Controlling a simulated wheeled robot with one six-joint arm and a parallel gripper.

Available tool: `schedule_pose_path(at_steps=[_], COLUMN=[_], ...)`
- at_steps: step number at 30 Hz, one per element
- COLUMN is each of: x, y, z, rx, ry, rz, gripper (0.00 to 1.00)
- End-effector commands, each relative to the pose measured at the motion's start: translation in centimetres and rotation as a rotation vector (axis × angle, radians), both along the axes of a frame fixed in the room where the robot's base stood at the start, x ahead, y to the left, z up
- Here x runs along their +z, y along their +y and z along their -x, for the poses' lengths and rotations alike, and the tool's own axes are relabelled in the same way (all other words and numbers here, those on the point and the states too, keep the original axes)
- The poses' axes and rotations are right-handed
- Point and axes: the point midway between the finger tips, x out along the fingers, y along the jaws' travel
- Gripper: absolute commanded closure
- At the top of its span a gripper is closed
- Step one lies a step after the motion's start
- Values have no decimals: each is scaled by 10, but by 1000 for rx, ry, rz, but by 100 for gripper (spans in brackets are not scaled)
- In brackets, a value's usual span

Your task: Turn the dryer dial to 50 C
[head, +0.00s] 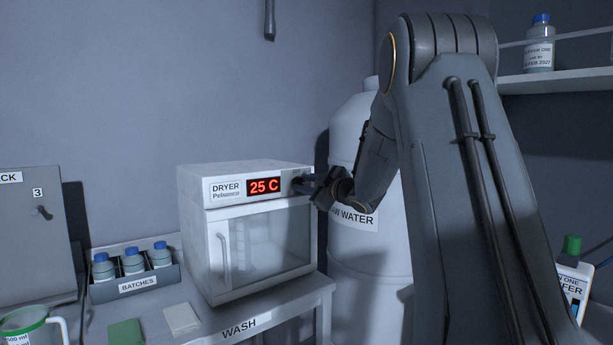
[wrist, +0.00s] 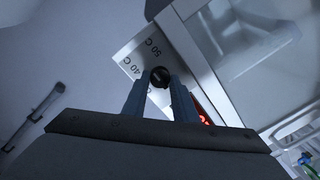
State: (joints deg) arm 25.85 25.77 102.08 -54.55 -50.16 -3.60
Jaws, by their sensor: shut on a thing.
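The white dryer (head: 245,230) stands on the bench with its glass door shut. Its red display (head: 263,187) reads 25 C. My gripper (head: 305,184) is at the upper right of the dryer front and covers the dial in the head view. In the wrist view the black dial (wrist: 159,76) sits between the two fingertips of my gripper (wrist: 160,82), which are shut on it. The dial plate (wrist: 140,62) shows the marks 40 C and 50 C beside the dial. The dial's pointer and the other marks cannot be made out.
A large white water tank (head: 350,255) stands right of the dryer, behind my arm. A batches rack (head: 137,285) with blue-capped bottles is left of the dryer. A green block (head: 125,332) and a pale block (head: 182,318) lie on the bench (head: 265,318) in front.

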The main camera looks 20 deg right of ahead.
Motion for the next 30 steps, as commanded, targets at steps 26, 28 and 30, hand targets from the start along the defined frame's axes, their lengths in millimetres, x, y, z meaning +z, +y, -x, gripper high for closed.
schedule_pose_path(at_steps=[26, 28, 30], x=[-1, -1, -1], y=[-1, -1, -1], z=[0, 0, 0], rx=[-1, -1, -1], ry=[38, 38, 38], rz=[-164, -164, -163], gripper=[97, 68, 56])
